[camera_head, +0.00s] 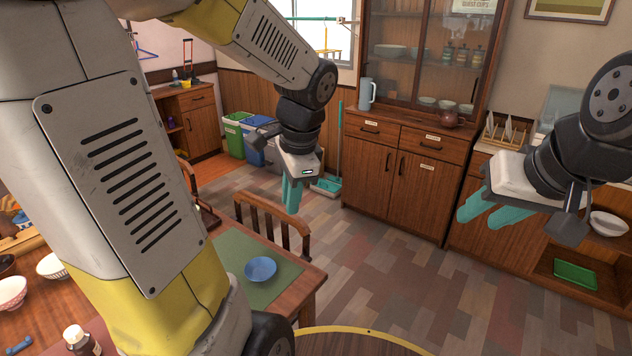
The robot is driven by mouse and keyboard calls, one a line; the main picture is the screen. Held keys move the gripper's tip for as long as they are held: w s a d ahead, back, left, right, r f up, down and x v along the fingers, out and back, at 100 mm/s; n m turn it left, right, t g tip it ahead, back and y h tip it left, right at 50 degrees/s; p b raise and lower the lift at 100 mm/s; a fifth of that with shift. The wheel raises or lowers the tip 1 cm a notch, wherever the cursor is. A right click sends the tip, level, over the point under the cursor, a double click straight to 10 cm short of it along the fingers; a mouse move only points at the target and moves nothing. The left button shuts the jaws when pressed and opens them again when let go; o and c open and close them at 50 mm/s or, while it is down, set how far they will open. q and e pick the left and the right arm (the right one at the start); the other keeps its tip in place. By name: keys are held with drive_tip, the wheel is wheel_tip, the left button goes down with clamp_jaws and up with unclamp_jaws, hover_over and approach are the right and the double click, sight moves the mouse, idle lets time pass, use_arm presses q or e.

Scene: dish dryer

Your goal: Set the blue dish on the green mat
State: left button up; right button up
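The blue dish (260,269) is a small round bowl. It sits upright on the green mat (283,274), on the wooden table at the lower left. My arm in the foreground hides the left part of the mat. My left gripper (291,197) has teal fingers pointing down, a little apart with nothing between them. In the picture it appears above and slightly right of the dish, clear of it. My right gripper (487,214) is far to the right, away from the table, with its teal fingers apart and empty.
A wooden chair (275,222) stands against the table's far side. More bowls (52,266) and a bottle (80,340) are at the table's left. A round-edged surface (360,338) lies at the bottom. A cabinet (405,178) stands behind; floor between is open.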

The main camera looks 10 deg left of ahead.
use_arm(q)
drive_tip(key=s+d+r+n+t+h, duration=0.4)
drive_tip(key=s+r+n, duration=0.3)
drive_tip(key=n, duration=0.3)
drive_tip(key=shift+d+t, duration=0.2)
drive_tip(key=shift+t, duration=0.2)
drive_tip(key=shift+s, duration=0.15)
